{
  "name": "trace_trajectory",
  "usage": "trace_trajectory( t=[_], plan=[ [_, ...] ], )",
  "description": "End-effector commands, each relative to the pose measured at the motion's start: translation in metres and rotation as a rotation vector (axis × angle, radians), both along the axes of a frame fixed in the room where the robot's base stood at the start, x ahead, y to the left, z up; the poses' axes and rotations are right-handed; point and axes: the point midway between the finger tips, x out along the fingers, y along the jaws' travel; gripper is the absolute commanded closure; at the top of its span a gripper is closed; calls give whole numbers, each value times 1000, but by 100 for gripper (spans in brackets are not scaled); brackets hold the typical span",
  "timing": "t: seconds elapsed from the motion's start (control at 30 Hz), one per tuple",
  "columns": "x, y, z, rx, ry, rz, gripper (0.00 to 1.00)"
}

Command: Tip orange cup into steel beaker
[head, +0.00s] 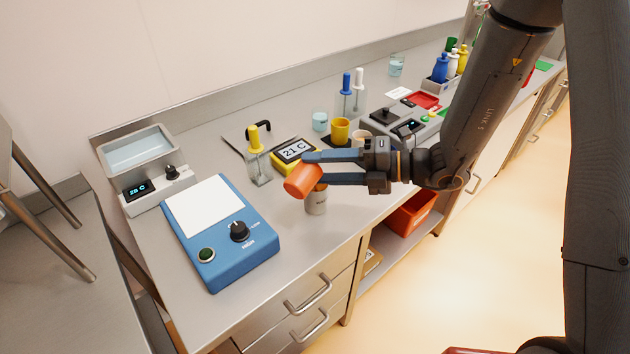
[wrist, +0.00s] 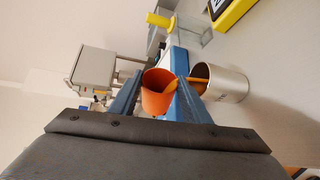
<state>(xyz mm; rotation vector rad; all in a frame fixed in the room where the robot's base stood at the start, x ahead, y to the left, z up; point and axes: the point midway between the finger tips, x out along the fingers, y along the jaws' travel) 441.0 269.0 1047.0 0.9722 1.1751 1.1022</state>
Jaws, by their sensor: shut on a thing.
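My gripper (head: 312,168) is shut on the orange cup (head: 302,180) and holds it tipped over on its side. The steel beaker (head: 316,203) stands upright on the bench, just below the cup and partly hidden by it. In the wrist view, the orange cup (wrist: 156,92) sits between my blue fingers, its inside visible. An orange-yellow streak runs from the cup's mouth past one finger to the mouth of the steel beaker (wrist: 229,84); it looks like contents pouring. How much is in either vessel cannot be told.
A blue device with a white plate (head: 222,235) lies left of the beaker. A yellow timer-like display (head: 292,152) and a yellow-capped bottle (head: 257,158) stand behind. A yellow cup (head: 340,131) is behind my gripper. The bench's front edge is close to the beaker.

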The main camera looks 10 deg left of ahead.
Motion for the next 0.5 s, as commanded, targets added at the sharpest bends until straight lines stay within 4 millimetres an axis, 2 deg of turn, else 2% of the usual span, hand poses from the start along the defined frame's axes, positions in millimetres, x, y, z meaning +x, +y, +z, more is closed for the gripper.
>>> trace_trajectory(
  t=[0.5],
  plan=[
    [2, -2, 0, 22, 53, -1, 81]
  ],
)
